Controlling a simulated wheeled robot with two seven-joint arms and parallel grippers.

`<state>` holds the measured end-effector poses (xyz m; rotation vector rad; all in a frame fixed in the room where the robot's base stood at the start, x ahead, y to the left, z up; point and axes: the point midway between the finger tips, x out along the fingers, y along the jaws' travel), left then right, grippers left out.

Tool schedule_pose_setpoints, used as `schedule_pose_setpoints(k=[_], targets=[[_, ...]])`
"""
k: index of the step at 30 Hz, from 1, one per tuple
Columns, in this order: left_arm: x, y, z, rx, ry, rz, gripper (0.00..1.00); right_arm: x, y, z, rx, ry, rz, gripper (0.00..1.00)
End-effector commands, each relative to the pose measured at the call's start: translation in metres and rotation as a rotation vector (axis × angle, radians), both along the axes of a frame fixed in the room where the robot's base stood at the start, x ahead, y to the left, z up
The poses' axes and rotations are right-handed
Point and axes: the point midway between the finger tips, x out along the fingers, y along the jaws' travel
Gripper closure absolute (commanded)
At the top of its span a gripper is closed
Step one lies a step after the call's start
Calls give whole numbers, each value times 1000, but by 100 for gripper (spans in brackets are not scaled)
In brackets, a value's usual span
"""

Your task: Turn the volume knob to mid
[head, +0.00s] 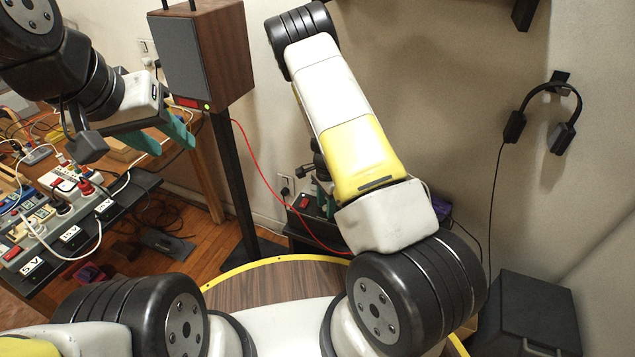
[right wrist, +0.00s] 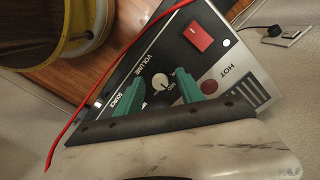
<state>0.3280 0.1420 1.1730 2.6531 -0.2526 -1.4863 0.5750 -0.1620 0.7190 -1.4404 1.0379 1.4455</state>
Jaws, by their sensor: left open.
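The volume knob (right wrist: 160,81) is a small pale round dial on a dark amplifier panel (right wrist: 212,66), beside the printed word VOLUME. Its pointer setting is too small to read surely. My right gripper (right wrist: 158,91) is open, with its two teal fingers apart and the knob showing between their tips. I cannot tell whether either finger touches it. In the head view my right gripper is mostly hidden behind my right arm, over the amplifier (head: 307,204). My left gripper (head: 168,140) is open and empty at the left, near the speaker stand and away from the knob.
A red switch (right wrist: 196,36) and a SOURCE control share the panel. A wooden speaker (head: 208,55) stands on a black post. A cluttered bench (head: 125,205) is at left, and headphones (head: 515,125) hang on the wall.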

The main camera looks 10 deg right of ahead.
Motion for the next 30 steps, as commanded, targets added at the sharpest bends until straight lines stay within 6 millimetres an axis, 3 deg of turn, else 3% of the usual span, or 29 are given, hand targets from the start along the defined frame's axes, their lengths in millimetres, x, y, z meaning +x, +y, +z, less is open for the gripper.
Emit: schedule_pose_setpoints(k=[8, 21, 30], targets=[[0, 0, 0, 0, 0, 0, 58, 1, -1, 2, -2, -2, 0, 55], [0, 0, 0, 0, 0, 0, 58, 1, 0, 66, 0, -2, 0, 55], [0, 0, 0, 0, 0, 0, 58, 0, -1, 78, -1, 0, -1, 55]])
